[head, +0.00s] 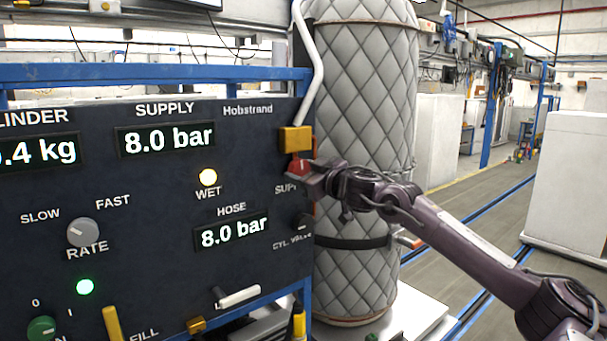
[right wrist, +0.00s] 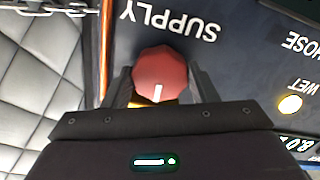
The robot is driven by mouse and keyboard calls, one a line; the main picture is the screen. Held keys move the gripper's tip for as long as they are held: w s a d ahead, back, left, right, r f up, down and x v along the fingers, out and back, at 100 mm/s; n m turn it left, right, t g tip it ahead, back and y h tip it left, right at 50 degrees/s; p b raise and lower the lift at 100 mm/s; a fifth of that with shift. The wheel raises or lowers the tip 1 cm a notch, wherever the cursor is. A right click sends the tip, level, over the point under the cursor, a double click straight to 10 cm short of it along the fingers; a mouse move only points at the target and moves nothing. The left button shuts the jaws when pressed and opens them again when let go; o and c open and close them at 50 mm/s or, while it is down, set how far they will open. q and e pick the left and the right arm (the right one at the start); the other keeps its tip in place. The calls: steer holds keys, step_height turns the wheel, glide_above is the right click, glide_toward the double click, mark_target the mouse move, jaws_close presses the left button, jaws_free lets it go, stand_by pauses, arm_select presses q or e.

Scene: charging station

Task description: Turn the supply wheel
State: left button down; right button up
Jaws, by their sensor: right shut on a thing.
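The supply wheel (head: 296,168) is a red knob at the right edge of the dark panel, below a yellow block. It also shows in the right wrist view as a faceted red knob (right wrist: 160,72) with a white mark towards the gripper, beside the upside-down word SUPPLY. My right gripper (head: 307,177) reaches it from the right. In the right wrist view its two fingers (right wrist: 161,88) stand on either side of the knob, shut on it. The fingers partly hide the knob and its label in the head view. My left gripper is out of view.
The panel (head: 150,185) reads 8.0 bar for both supply and hose. A tall quilted grey cylinder (head: 365,110) stands close behind my right gripper. A white pipe (head: 307,60) rises above the yellow block (head: 295,139).

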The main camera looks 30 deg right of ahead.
steer(key=n+b, duration=0.1)
steer(key=n, duration=0.2)
steer(key=shift+f, duration=0.1)
steer(key=n+b, duration=0.1)
steer(key=n, duration=0.3)
steer(key=shift+n, duration=0.3)
steer(key=n, duration=0.4)
steer(key=shift+b, duration=0.3)
steer(key=shift+n, duration=2.7)
steer(key=o, duration=0.9)
steer(key=shift+o, duration=0.4)
steer(key=shift+r, duration=0.25)
steer(key=shift+s+f, duration=0.1)
